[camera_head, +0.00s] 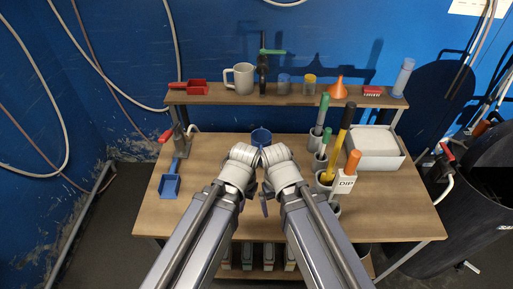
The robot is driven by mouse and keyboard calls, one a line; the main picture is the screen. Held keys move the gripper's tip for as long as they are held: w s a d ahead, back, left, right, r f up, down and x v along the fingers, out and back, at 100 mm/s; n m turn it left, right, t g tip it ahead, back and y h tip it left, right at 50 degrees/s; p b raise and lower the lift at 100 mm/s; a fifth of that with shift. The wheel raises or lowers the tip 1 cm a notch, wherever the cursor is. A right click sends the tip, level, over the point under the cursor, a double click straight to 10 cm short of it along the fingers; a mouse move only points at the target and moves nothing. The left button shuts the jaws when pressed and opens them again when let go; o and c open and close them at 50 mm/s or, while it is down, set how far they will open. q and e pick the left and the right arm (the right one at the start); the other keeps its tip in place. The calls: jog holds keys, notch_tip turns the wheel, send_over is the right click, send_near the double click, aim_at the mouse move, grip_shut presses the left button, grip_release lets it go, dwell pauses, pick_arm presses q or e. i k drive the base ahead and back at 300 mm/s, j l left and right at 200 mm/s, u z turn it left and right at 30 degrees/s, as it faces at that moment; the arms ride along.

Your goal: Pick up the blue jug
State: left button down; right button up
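A blue round vessel (261,135), which looks like the blue jug, stands on the table just beyond my two wrists, near the middle. Its lower part is hidden behind them. My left gripper (247,152) and my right gripper (274,153) are close together in front of it. The wrists cover the fingers, so I cannot tell whether they are open or touch the vessel.
A blue scoop (170,185) lies at the table's left. A raised back shelf (225,98) holds a grey mug (243,79), an orange funnel (338,88) and small jars.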

aim_at(261, 137)
jog(key=k+j+u, duration=0.1)
jog(key=j, duration=1)
jog(key=j+u, duration=0.1)
jog(key=j, duration=1)
jog(key=i, duration=0.4)
